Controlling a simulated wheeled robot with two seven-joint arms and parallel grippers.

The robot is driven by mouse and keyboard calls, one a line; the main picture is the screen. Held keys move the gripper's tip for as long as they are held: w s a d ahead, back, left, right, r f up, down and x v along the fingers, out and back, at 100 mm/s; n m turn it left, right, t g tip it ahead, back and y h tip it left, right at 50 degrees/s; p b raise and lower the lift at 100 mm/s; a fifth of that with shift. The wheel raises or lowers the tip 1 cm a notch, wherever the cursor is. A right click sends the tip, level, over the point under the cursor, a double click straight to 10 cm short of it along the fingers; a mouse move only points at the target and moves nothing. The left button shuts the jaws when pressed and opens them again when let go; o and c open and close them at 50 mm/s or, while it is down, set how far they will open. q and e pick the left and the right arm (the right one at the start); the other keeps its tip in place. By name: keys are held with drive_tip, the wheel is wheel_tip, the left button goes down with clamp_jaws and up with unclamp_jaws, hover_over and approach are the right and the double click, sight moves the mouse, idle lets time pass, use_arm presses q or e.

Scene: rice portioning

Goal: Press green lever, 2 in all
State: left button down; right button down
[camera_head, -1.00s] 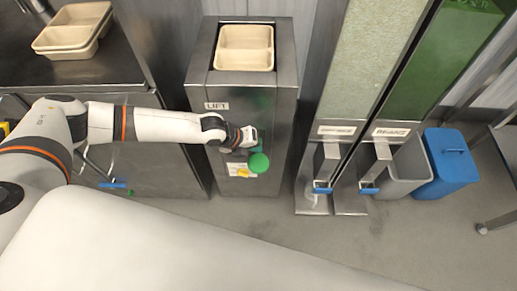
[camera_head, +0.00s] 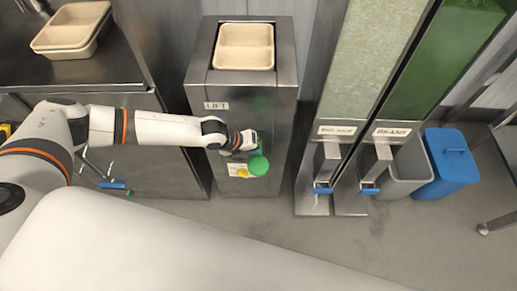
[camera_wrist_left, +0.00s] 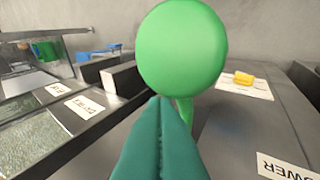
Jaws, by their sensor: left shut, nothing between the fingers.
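The green lever (camera_head: 258,166) has a round green knob on the front of the metal lift cabinet (camera_head: 200,98). In the left wrist view the knob (camera_wrist_left: 182,50) is large, with part of its green stem showing below it. My left gripper (camera_head: 259,148) is at the cabinet front, just above the knob in the head view. Its teal fingers (camera_wrist_left: 160,135) are shut and empty, tips close beneath the knob. I cannot tell whether they touch the lever. My right gripper is not in view.
A beige two-part tray (camera_head: 244,46) sits on top of the lift cabinet. Two tall dispensers with blue-tipped levers (camera_head: 322,188) stand to the right. Beyond them are a grey bin (camera_head: 408,168) and a blue bin (camera_head: 446,165). Stacked trays (camera_head: 72,30) lie on the left counter.

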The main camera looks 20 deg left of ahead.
use_arm(q)
drive_tip(key=shift+s+d+f+b, duration=0.1)
drive_tip(key=shift+s+f+b, duration=0.15)
drive_tip(key=shift+f, duration=0.35)
drive_tip(key=shift+s+f+b, duration=0.25)
drive_tip(key=shift+f, duration=0.35)
idle(1.2)
wheel_tip(320, 180, up, 6)
drive_tip(key=w+p, duration=0.1)
drive_tip(key=p, duration=0.3)
drive_tip(key=shift+w+a, duration=0.25)
drive_tip(key=shift+w, duration=0.15)
drive_tip(key=shift+f, duration=0.15)
drive_tip(key=r+p, duration=0.1)
drive_tip(key=w+r+p, duration=0.1)
drive_tip(key=r, duration=0.1)
drive_tip(key=r+p, duration=0.1)
drive_tip(key=shift+w+a+r, duration=0.25)
drive_tip(key=shift+w+r, duration=0.05)
drive_tip(key=shift+r, duration=0.1)
